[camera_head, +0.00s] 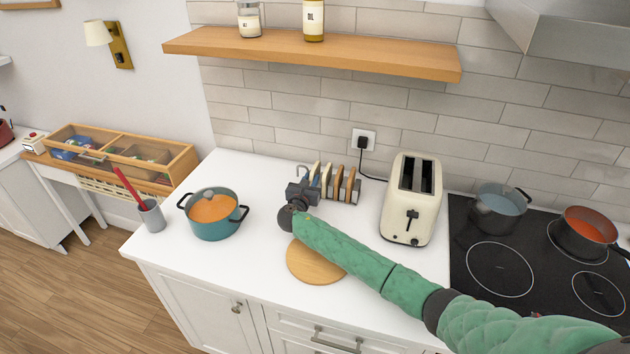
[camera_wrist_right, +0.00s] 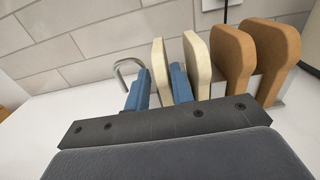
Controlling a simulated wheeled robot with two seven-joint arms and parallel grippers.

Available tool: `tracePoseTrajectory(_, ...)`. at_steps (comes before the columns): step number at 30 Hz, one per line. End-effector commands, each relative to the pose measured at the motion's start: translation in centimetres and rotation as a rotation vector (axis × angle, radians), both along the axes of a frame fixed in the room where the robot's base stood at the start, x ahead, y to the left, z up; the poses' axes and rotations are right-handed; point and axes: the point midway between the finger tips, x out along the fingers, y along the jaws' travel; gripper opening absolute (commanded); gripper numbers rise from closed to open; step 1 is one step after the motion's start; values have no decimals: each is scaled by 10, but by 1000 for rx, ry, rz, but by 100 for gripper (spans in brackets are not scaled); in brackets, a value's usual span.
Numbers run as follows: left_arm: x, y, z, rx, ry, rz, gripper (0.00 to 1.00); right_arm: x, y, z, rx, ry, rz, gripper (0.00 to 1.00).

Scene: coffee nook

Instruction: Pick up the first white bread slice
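The first white bread slice (camera_wrist_right: 159,68) stands upright in a metal rack (camera_wrist_right: 272,88), at the left end of the row in the right wrist view. A second white slice (camera_wrist_right: 197,62) stands just right of it. My right gripper (camera_wrist_right: 160,84) is open, with one blue finger left of the first slice and the other between the two white slices. No firm contact can be made out. In the head view the right gripper (camera_head: 316,182) is at the rack's left end and partly hides the first slice (camera_head: 314,171). My left gripper is out of view.
Two brown slices (camera_wrist_right: 232,58) stand right of the white ones. A cream toaster (camera_head: 411,200) stands right of the rack, a teal pot (camera_head: 213,227) to the left. A round wooden board (camera_head: 309,265) lies in front, under my arm. A shelf (camera_head: 310,52) hangs above.

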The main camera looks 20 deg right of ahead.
Motion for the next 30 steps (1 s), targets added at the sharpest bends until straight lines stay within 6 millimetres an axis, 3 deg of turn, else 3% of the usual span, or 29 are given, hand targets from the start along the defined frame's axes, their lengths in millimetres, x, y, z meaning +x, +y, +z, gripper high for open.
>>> tracePoseTrajectory(5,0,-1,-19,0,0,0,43,18,-16,-6,0,-1,-2,24)
tracePoseTrajectory(11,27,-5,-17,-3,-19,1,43,33,-26,-3,0,-1,-2,24)
tracePoseTrajectory(18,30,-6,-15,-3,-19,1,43,35,-27,-2,1,-1,-1,24)
tracePoseTrajectory(22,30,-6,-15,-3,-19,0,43,35,-27,-2,1,-1,-1,0)
tracePoseTrajectory(30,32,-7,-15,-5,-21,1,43,35,-27,-2,2,-1,-1,0)
